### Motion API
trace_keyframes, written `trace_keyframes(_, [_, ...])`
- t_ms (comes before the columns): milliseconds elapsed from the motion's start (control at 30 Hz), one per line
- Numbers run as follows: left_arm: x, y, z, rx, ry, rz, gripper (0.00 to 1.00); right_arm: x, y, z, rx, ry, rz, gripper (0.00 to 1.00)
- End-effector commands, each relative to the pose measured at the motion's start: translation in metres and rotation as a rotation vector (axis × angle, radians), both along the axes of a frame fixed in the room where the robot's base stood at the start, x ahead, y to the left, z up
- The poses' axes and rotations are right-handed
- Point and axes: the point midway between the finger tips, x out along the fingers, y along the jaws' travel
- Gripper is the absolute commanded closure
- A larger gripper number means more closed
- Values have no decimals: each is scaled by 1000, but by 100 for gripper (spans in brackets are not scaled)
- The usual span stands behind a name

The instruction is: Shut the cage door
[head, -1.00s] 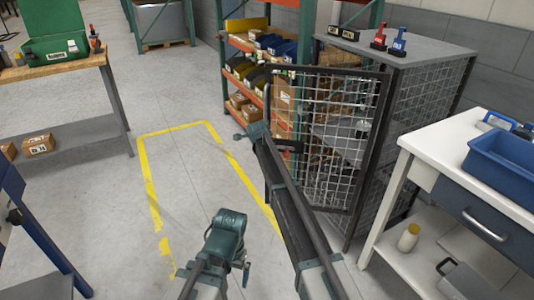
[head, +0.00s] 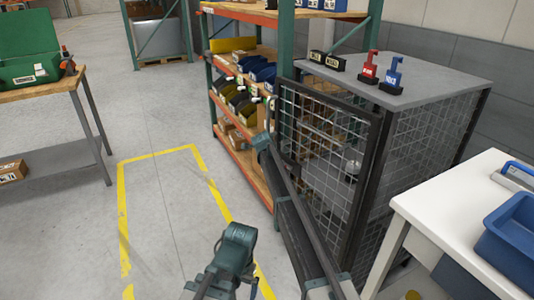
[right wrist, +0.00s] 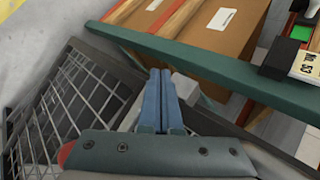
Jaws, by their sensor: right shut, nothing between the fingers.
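The cage door (head: 322,150), a dark frame with wire mesh, hangs on the front of the cage (head: 425,135). It stands slightly ajar, its free left edge a little out from the cage. In the right wrist view the door mesh (right wrist: 55,115) fills the left side. My right gripper (right wrist: 163,75) has its blue fingers together and empty, beside the dark frame bar. In the head view my right arm reaches up to the door's free edge. My left arm is low in the middle of the head view, apart from the door; its fingertips are not clear.
A shelf rack (head: 240,110) with bins and boxes stands just left of the cage. A white workbench (head: 450,210) with a blue tray (head: 512,245) is at right. Padlock-like red (head: 369,70) and blue (head: 393,75) items stand on the cage. Yellow-marked floor at left is clear.

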Motion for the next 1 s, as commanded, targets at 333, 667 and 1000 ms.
trace_keyframes(333, [0, 0, 0, 0, 0, 0, 0, 2, 2, 1, 1, -2, 4, 100])
trace_keyframes(667, [0, 0, 0, 0, 0, 0, 0, 2, 2, 1, 1, -2, 6, 100])
trace_keyframes(1000, [0, 0, 0, 0, 0, 0, 0, -3, -4, 0, 1, -2, 5, 100])
